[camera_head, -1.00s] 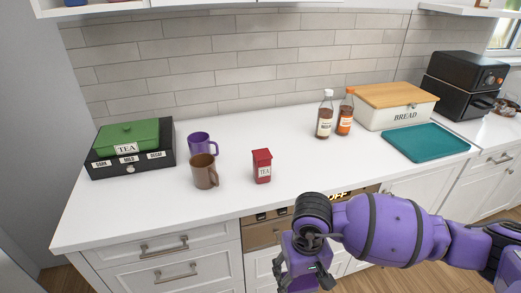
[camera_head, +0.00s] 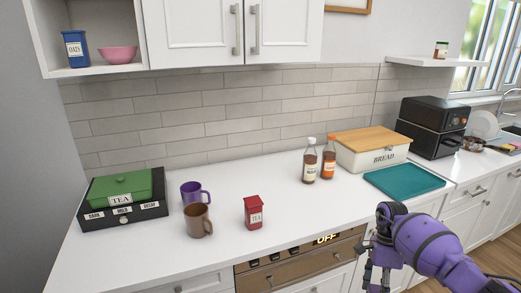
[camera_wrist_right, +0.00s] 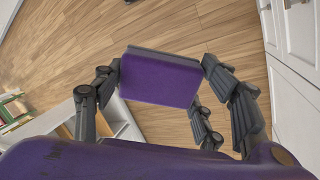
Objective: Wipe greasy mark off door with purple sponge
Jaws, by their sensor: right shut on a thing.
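The purple sponge (camera_wrist_right: 160,78) is held between the fingers of my right gripper (camera_wrist_right: 161,66) in the right wrist view, over the wooden floor. In the head view my right gripper (camera_head: 372,262) hangs in front of the counter's front edge at lower right, and the sponge cannot be made out there. White upper cabinet doors (camera_head: 192,32) with vertical handles are at the top; the second upper door (camera_head: 288,28) is to their right. I cannot make out a greasy mark on any visible door. My left gripper is not in view.
The white counter (camera_head: 150,262) holds a tea box (camera_head: 122,205), a purple mug (camera_head: 192,193), a brown mug (camera_head: 197,220), a red tea tin (camera_head: 253,213), bottles (camera_head: 310,163) and a bread box (camera_head: 370,155). An open shelf holds a pink bowl (camera_head: 117,55).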

